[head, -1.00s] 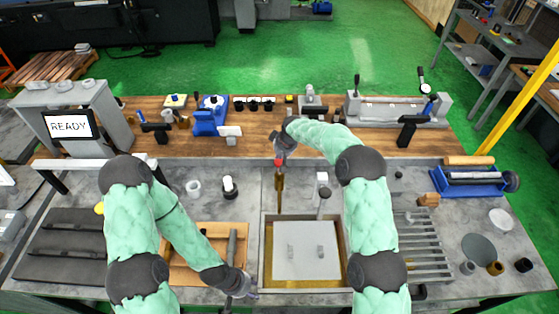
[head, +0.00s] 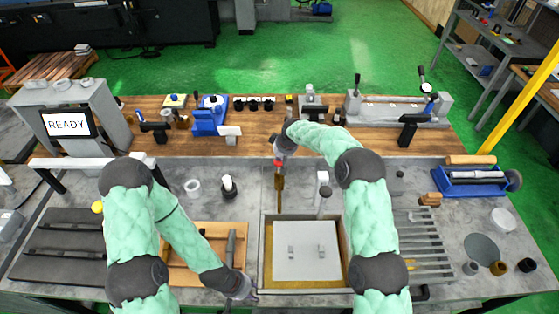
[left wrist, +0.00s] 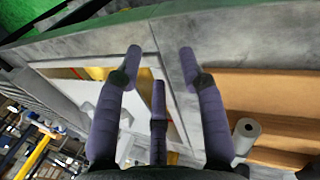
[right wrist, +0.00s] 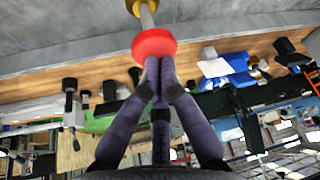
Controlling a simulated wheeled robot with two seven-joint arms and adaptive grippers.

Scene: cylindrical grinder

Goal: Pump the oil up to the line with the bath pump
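The bath pump (head: 280,192) is an upright brass body with a red knob on top, behind the bath tray. My right gripper (head: 283,148) is above it. In the right wrist view, the right gripper's fingers (right wrist: 159,66) are together, with tips at the edge of the red knob (right wrist: 153,43); I cannot tell whether they press it. The bath (head: 266,282) is a shallow framed tray with a grey slab and a golden-brown strip around it. I cannot make out a level line. My left gripper (left wrist: 160,52) is open and empty, low at the bath's left front corner.
A wooden tray (head: 205,230) holding a dark bar is left of the bath. A slatted grey rack (head: 425,240) is to the right. A screen (head: 67,124) reads READY.

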